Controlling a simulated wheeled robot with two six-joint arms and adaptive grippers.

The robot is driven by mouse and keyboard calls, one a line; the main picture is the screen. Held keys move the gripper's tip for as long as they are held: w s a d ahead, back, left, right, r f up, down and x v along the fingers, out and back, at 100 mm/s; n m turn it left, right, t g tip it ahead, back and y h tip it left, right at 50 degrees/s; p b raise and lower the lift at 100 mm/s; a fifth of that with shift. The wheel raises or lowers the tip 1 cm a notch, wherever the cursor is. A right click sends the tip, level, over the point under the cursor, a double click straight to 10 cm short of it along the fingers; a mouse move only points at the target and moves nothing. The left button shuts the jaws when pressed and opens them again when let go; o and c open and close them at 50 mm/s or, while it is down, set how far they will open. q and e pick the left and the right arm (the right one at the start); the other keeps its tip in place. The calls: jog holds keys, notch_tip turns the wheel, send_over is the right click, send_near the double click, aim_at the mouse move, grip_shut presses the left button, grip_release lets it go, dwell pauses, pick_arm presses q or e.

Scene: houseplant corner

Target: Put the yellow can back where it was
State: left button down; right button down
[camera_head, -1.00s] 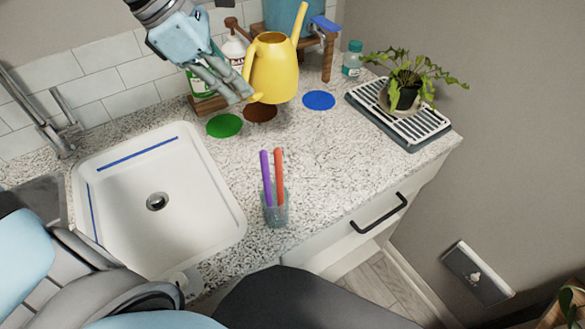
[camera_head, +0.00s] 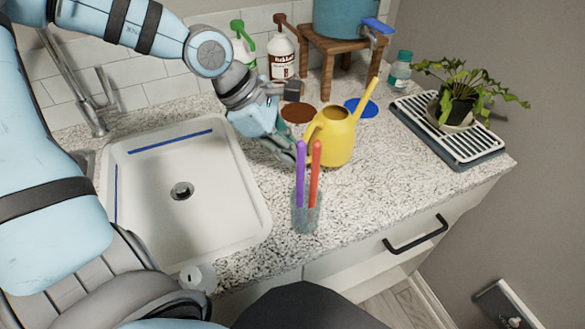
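The yellow can (camera_head: 335,140), a watering can with a long spout, is upright over the middle of the counter, in front of the brown and blue discs. Its spout points to the back right and its handle faces left. I cannot tell whether its base touches the counter. My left gripper (camera_head: 288,152) is at the lower end of the handle and looks shut on it. The fingertips are partly hidden behind the purple tool. The brown disc (camera_head: 298,113) and the blue disc (camera_head: 362,107) lie bare on the counter. My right gripper is not in view.
A clear cup (camera_head: 306,215) with a purple and an orange tool stands just in front of the can. The sink (camera_head: 245,225) is at left. A plant (camera_head: 462,85) on a slatted tray (camera_head: 430,125) is at right. Bottles and a wooden stand (camera_head: 328,65) are behind.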

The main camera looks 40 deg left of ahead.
pick_arm(q)
notch_tip(320, 180, down, 4)
jog(key=shift+s+r+b, duration=0.1)
jog(key=shift+r+b, duration=0.15)
jog(key=shift+b, duration=0.35)
jog(key=shift+f, duration=0.15)
jog(key=c, duration=1.7)
grip_release()
